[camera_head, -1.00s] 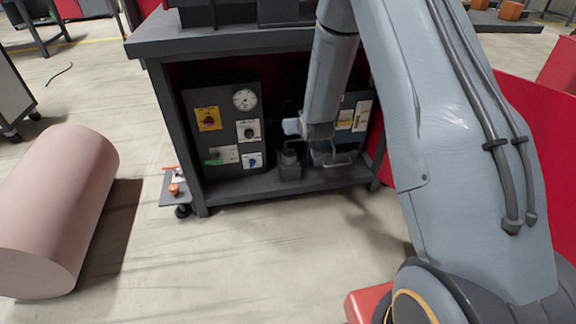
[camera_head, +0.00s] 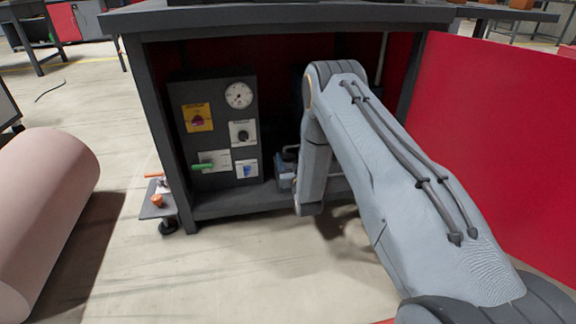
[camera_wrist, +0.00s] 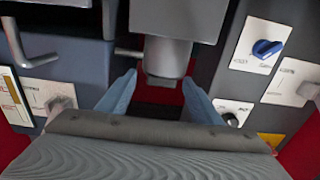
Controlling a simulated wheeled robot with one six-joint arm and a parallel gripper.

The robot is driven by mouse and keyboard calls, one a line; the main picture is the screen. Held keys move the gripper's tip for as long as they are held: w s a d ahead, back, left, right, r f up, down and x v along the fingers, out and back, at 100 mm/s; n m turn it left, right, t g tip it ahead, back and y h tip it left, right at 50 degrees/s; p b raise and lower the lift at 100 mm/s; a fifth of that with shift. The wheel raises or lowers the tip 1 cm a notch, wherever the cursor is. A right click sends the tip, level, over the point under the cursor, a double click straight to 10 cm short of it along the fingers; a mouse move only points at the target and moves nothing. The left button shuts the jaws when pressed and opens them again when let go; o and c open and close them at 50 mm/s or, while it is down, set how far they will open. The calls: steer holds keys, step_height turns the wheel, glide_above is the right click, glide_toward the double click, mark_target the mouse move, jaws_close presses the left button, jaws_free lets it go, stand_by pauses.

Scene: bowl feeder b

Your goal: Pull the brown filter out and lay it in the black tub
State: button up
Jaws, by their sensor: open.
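My gripper (camera_wrist: 159,77) is open in the wrist view, its two blue fingers spread apart. A grey cylindrical fitting (camera_wrist: 166,55) with a narrower end stands just beyond and between the fingertips; I cannot tell whether they touch it. No brown filter can be made out in either view. No black tub can be clearly identified either. In the head view my arm reaches into the dark bench's lower opening and hides most of what is at its end.
A control panel (camera_head: 221,130) with a gauge, knobs and a green lever stands at left inside the bench (camera_head: 160,110). A small low stand (camera_head: 158,207) with orange parts is beside its leg. A large pink roll (camera_head: 42,215) lies at left; a red panel (camera_head: 500,150) stands at right.

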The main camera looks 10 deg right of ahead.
mark_target(288, 153)
steer(key=w+b, duration=0.3)
steer(key=w, duration=0.2)
steer(key=shift+w+a, duration=0.15)
steer(key=shift+a, duration=0.05)
steer(key=shift+w+r+b, duration=0.2)
steer(key=shift+w+b, duration=0.2)
steer(key=shift+w, duration=0.05)
steer(key=c, duration=1.2)
